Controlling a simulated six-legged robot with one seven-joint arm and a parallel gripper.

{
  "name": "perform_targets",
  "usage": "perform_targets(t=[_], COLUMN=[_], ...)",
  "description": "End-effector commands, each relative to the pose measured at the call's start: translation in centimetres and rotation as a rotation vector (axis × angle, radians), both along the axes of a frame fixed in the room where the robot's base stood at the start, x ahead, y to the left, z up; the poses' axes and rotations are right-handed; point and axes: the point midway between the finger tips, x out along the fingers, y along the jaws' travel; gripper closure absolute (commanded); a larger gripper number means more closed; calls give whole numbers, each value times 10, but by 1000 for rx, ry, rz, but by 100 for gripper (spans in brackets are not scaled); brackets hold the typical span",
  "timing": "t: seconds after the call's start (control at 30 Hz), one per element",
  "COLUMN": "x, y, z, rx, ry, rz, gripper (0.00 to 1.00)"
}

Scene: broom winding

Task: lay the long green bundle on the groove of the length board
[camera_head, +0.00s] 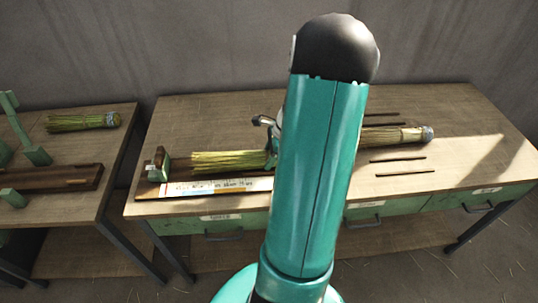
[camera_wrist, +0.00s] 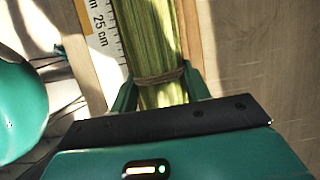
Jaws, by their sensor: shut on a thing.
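The long green bundle (camera_head: 230,160) lies lengthwise over the length board, behind its printed scale (camera_head: 220,186). Its left end is near the upright end stop (camera_head: 158,165); I cannot tell whether they touch. My arm hides its right part in the head view. In the wrist view the bundle (camera_wrist: 150,35) runs between the fingers of my gripper (camera_wrist: 160,92), which is shut on it by a brown tie band (camera_wrist: 160,79). The board's scale (camera_wrist: 101,22) runs beside it, with "25 cm" readable. I cannot tell whether the bundle rests in the groove.
A paler bundle (camera_head: 398,135) with a grey-bound end lies at the right, among thin dark rods (camera_head: 405,174). A side table at the left holds another bundle (camera_head: 82,122) and a dark wooden fixture (camera_head: 70,178).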

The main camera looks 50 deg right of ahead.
Motion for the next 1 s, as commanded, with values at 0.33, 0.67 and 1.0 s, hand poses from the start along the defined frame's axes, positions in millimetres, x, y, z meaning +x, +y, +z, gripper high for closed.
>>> perform_targets(t=[0.33, 0.67, 1.0], x=[0, -1, -18], y=[0, -2, -17], z=[0, 5, 63], rx=[0, -2, -5], ry=[0, 0, -2], rz=[0, -1, -1], gripper=[28, 28, 28])
